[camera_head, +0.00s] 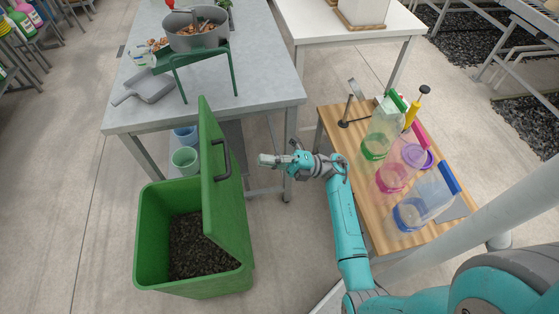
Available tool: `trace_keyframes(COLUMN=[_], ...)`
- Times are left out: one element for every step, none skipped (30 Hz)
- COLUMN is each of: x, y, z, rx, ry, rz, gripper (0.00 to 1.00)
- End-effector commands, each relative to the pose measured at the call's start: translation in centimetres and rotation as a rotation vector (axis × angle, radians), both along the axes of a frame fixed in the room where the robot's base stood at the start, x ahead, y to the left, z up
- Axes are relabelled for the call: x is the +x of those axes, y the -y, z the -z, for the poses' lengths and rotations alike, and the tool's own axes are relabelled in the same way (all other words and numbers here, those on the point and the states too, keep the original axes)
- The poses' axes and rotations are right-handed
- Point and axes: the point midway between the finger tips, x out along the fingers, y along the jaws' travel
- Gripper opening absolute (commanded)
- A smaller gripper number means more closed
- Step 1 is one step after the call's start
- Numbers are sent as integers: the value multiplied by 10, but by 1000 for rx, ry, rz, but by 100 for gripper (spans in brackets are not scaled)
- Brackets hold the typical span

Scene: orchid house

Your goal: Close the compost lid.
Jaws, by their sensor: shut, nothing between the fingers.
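A green compost bin (149,246) stands on the floor at the lower left, with dark compost (194,246) inside. Its green lid (226,205) is open and stands steeply upright along the bin's right side. My gripper (263,160) is shut and empty. It points left, a little to the right of the lid's upper part in the picture. Whether it touches the lid cannot be told, but a gap shows between them.
A grey table (270,86) behind the bin carries a green stand with a pot (193,40) and a grey scoop (152,86). A wooden bench (345,138) with clear jugs (403,165) is right of my arm. Buckets (185,159) stand behind the bin. Floor left of it is clear.

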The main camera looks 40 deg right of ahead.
Motion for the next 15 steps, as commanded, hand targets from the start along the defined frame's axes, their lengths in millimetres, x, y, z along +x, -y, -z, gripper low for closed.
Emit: trace_keyframes(x=[4, 7, 10, 12, 15, 18, 20, 22, 24, 26, 27, 29, 30, 31, 32], y=[-9, -13, -19, -23, -27, -33, -36, -39, -43, -46, -48, -51, -53, -54, -56], z=[-4, -7, -10, -12, -14, -17, -19, -21, -23, -25, -26, -28, -29, -30, -30], rx=[-1, -1, -1, 0, -1, 0, 0, 0, 0, 0, -1, 0, 0, 0, 0], ry=[1, 1, 1, 1, 1, 1, 1, 0, 0, 0, 1, 1, 1, 1, 0], rz=[-5, -4, -5, -4, -5, -4, -4, -3, -3, -3, -3, -2, -2, -2, -1], gripper=[0, 0, 0, 0, 0, 0, 0, 0, 0, 0, 0, 0, 0, 0, 0])
